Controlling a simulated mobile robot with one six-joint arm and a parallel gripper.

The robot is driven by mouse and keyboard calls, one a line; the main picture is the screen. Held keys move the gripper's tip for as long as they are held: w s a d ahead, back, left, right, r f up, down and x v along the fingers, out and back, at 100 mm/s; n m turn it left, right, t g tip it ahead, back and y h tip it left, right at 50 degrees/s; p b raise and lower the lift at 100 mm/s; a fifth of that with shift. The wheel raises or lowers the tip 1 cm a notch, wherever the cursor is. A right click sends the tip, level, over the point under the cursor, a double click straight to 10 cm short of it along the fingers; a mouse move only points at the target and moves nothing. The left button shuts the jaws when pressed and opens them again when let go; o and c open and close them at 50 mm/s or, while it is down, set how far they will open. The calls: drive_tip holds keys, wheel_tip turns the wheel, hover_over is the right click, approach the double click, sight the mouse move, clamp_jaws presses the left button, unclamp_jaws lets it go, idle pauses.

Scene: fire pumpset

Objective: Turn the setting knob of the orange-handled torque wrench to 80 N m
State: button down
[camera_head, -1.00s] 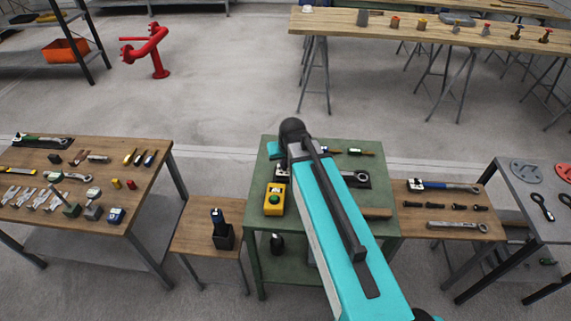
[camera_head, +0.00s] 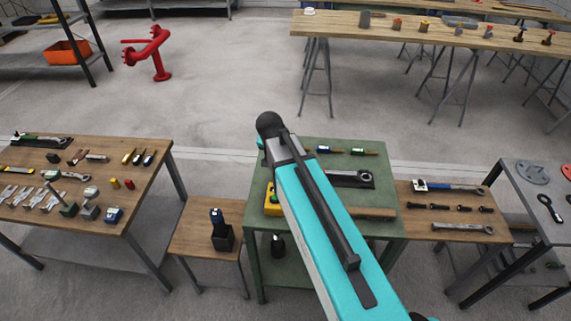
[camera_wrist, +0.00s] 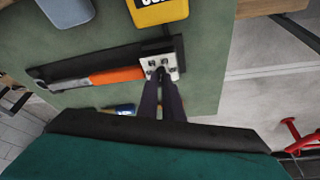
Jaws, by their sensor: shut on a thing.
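The torque wrench has an orange handle (camera_wrist: 117,76) and lies along a dark tray in the wrist view. A silver bracket (camera_wrist: 172,64) stands at the handle's end. My gripper (camera_wrist: 161,76) has its two dark fingers close together at this bracket, at the handle's end. They are shut on what appears to be the setting knob, which they mostly hide. The scale cannot be read. In the head view, the wrench's metal head (camera_head: 363,176) shows on the dark tray, while my arm hides the handle and my gripper.
The green bench (camera_head: 325,214) carries the tray. A yellow box (camera_wrist: 158,10) lies close beside the tray, and a grey-blue object (camera_wrist: 65,10) is near it. Small screwdriver-like tools (camera_head: 345,151) lie at the bench's back. Side tables with tools stand left and right.

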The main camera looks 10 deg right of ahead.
drive_tip(key=shift+w+m, duration=0.1)
drive_tip(key=shift+m, duration=0.6)
drive_tip(key=shift+g+b, duration=0.3)
drive_tip(key=c, duration=1.9)
unclamp_jaws()
drive_tip(key=shift+a+r, duration=0.1)
drive_tip(key=shift+r, duration=0.05)
drive_tip(key=shift+a+b+v, duration=0.2)
drive_tip(key=shift+b+v, duration=0.95)
drive_tip(key=shift+v, duration=5.65)
